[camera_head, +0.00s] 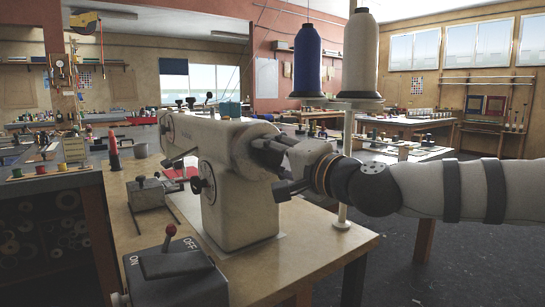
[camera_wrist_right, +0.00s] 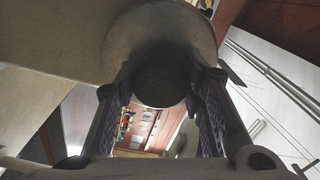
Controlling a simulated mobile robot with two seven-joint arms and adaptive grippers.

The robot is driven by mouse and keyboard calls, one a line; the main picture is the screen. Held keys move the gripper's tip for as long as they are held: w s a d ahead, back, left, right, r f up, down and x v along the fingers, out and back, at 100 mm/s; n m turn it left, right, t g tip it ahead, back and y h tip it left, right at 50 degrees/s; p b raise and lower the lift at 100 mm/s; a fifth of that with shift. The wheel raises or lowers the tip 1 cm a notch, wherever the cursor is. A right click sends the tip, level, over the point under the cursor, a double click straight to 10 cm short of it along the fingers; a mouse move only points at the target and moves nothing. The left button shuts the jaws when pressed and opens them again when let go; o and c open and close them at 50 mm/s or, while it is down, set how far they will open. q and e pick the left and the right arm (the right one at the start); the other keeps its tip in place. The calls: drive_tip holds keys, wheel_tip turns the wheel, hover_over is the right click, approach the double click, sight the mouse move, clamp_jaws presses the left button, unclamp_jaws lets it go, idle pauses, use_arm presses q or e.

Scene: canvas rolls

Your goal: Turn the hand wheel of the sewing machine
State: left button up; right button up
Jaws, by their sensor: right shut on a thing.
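The cream sewing machine (camera_head: 235,207) stands on a wooden table in the middle of the head view. Its hand wheel (camera_head: 245,148) is at the right end of the machine's arm, partly hidden by my right gripper (camera_head: 268,158). In the right wrist view, the hand wheel (camera_wrist_right: 205,35) shows as a pale disc with a dark round hub (camera_wrist_right: 160,85). The fingers of my right gripper (camera_wrist_right: 160,78) lie on either side of the hub, shut on the hand wheel. My left gripper is not in view.
A blue thread cone (camera_head: 307,62) and a cream cone (camera_head: 361,58) stand behind my right gripper on a stand with a white post (camera_head: 345,190). A grey ON/OFF switch box (camera_head: 175,280) with a red-knobbed lever is in front. The wooden table (camera_head: 300,265) is bare at front right.

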drive_tip(key=m, duration=0.3)
drive_tip(key=shift+m, duration=0.3)
drive_tip(key=m, duration=0.3)
drive_tip(key=shift+m+b, duration=0.3)
drive_tip(key=m, duration=0.4)
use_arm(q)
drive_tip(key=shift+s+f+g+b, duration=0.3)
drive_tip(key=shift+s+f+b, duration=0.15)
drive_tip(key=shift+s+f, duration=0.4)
use_arm(e)
drive_tip(key=shift+m, duration=1.6)
drive_tip(key=o, duration=1.2)
drive_tip(key=v, duration=1.2)
